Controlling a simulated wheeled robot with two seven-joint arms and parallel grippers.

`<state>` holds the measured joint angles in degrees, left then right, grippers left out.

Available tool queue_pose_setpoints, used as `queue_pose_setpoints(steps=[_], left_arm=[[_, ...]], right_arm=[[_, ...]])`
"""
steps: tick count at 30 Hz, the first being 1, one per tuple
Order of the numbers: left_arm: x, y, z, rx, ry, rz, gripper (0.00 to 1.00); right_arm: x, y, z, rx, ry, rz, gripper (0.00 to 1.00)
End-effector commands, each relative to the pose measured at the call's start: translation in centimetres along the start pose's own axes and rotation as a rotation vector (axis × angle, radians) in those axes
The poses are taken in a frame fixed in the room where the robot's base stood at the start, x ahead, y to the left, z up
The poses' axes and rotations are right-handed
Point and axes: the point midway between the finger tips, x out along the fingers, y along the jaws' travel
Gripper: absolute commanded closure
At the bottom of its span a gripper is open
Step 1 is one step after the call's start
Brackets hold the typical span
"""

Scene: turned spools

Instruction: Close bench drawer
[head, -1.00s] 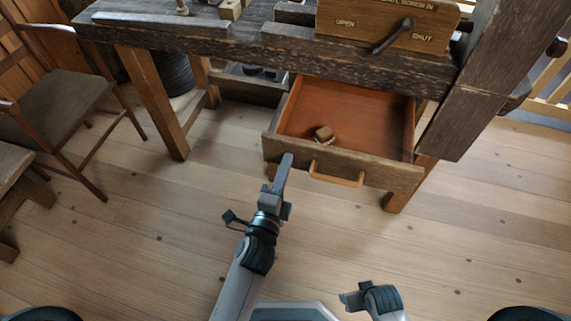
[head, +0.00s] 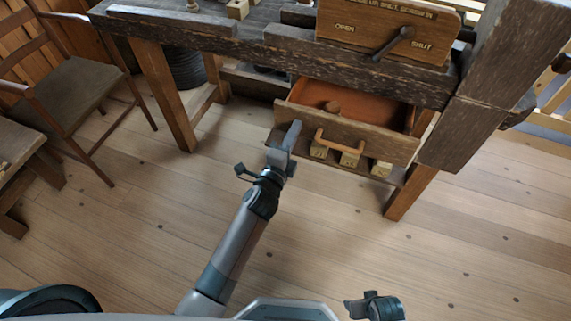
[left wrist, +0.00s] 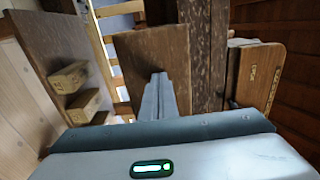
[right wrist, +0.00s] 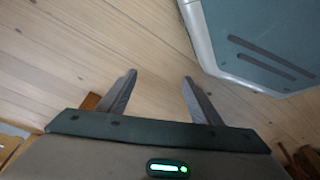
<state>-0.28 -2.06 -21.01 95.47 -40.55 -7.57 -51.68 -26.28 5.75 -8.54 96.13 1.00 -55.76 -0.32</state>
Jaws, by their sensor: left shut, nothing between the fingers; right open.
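In the left wrist view the shut fingers (left wrist: 158,85) point at the wooden front (left wrist: 150,50), touching or very near. My right gripper (right wrist: 158,85) is open and empty over the floor, away from the drawer.
The bench top (head: 250,43) carries a wooden panel marked OPEN and SHUT (head: 350,40) with a dark lever. A low shelf (head: 280,140) with several pale blocks shows below the drawer. A chair (head: 60,95) stands at left. The floor in front is clear.

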Motion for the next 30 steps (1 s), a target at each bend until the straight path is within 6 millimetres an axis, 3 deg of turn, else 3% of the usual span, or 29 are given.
queue_pose_setpoints(steps=[1,6,15,22,30], left_arm=[[1.6,0.1,0.0,0.001,0.000,-0.004,1.00],[5.6,0.2,0.1,0.002,-0.001,-0.003,1.00],[10.9,0.2,0.0,0.002,-0.001,-0.001,1.00],[12.9,0.1,0.0,0.001,-0.001,0.000,1.00],[13.5,-0.1,0.0,0.000,-0.001,-0.002,1.00]], right_arm=[[-0.3,-0.1,-0.3,0.000,0.004,0.000,0.41],[-2.5,-0.2,-1.3,-0.001,0.007,0.000,0.41],[-7.5,-0.2,-2.5,0.000,0.014,0.004,0.41],[-10.1,-0.3,-2.8,0.001,0.015,0.006,0.41],[-10.9,-0.3,-2.8,0.001,0.015,0.006,0.41]])
